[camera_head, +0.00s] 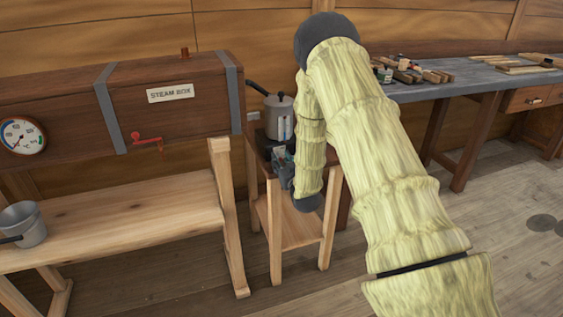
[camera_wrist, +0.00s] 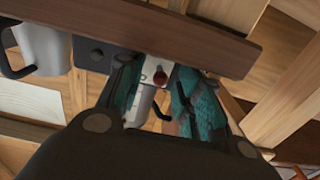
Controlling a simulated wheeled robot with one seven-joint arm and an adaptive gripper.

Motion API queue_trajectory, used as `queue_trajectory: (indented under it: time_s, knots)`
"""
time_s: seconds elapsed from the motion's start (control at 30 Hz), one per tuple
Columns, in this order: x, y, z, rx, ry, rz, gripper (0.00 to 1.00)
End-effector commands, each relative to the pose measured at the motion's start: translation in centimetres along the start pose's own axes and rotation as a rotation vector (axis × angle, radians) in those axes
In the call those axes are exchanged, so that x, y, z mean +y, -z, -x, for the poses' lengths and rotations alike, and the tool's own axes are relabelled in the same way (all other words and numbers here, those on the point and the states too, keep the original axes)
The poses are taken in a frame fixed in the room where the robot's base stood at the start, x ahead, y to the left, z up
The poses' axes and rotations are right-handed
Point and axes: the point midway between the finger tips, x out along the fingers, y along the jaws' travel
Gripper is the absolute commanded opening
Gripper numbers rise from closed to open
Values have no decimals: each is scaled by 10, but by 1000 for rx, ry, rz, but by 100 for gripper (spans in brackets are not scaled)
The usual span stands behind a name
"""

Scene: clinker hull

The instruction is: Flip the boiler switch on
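The grey metal boiler (camera_head: 279,117) stands on a dark base on a small wooden stand, with a long dark handle to the upper left. My gripper (camera_head: 282,163) is at the front of this base, below the boiler; my arm hides the right side. In the wrist view, the teal-padded fingers of my gripper (camera_wrist: 160,100) are apart, with a gap between them. A small dark red knob (camera_wrist: 160,78) on a pale plate shows between the fingers, close to their tips. Whether it is the switch, and whether a finger touches it, I cannot tell.
The brown steam box (camera_head: 175,95) with a red lever (camera_head: 147,141) is left of the boiler. A bench (camera_head: 120,205) with a metal pail (camera_head: 24,224) stands below it. The stand (camera_head: 290,215) has light wooden legs.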

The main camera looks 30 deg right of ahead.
Motion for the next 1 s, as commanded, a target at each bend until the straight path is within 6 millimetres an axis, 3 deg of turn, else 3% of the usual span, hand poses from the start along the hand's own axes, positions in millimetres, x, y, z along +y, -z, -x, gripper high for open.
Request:
queue_trajectory:
  time_s: [0.03,0.23,0.57,1.0]
  knots:
    - [0,0,0,0,0,0,35]
    - [0,0,0,0,0,0,0]
    - [0,6,0,-29,0,0,0]
    - [0,20,-2,-253,0,0,0]
